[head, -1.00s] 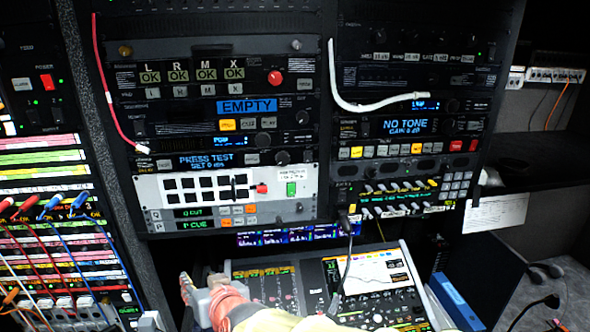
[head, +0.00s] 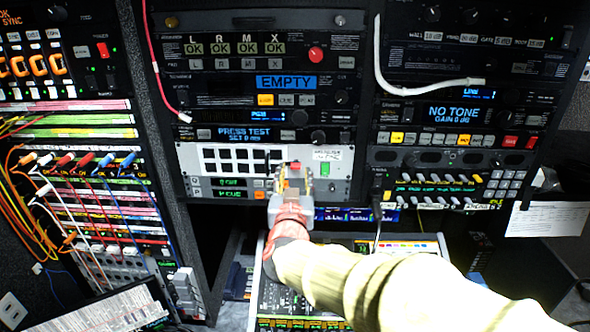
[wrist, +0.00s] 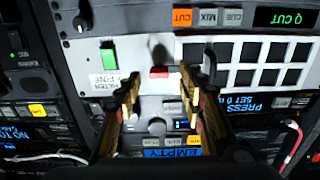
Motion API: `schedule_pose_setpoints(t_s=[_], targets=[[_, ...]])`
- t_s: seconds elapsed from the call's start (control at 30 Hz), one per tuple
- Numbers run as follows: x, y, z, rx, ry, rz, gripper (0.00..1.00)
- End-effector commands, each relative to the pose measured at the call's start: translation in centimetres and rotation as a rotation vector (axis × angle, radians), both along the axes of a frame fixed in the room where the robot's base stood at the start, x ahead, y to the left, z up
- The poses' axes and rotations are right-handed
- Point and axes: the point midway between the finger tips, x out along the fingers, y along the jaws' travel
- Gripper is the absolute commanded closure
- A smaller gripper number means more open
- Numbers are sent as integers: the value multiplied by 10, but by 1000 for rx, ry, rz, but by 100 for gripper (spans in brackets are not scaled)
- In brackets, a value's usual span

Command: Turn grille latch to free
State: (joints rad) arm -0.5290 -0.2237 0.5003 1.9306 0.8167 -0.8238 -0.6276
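The white panel (head: 187,160) carries a grille of black square openings (head: 240,155), also in the wrist view (wrist: 247,60), where it appears upside down. A small red tab (head: 295,165) sits beside the grille; it seems to be part of the latch. In the wrist view the red tab (wrist: 159,72) lies beyond and between my fingertips, with a dark grey blurred shape above it. My gripper (head: 295,177) is in front of the panel, its fingers apart and empty in the wrist view (wrist: 160,88). I cannot tell whether they touch anything.
A green block (head: 324,168) with a printed label is right of the tab. Rack units with knobs and buttons surround the panel. A mixing console (head: 290,295) lies below my arm. Patch cables (head: 75,165) hang at the left, and a white cable (head: 400,95) hangs upper right.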

Motion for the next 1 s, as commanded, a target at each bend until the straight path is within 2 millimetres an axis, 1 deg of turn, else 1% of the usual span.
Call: schedule_pose_setpoints(t_s=[0.03,0.2,0.5,1.0], targets=[[7,-1,1,0,0,-2,61],[19,0,0,0,1,0,61],[21,0,0,1,0,1,61],[21,0,0,1,0,1,89]])
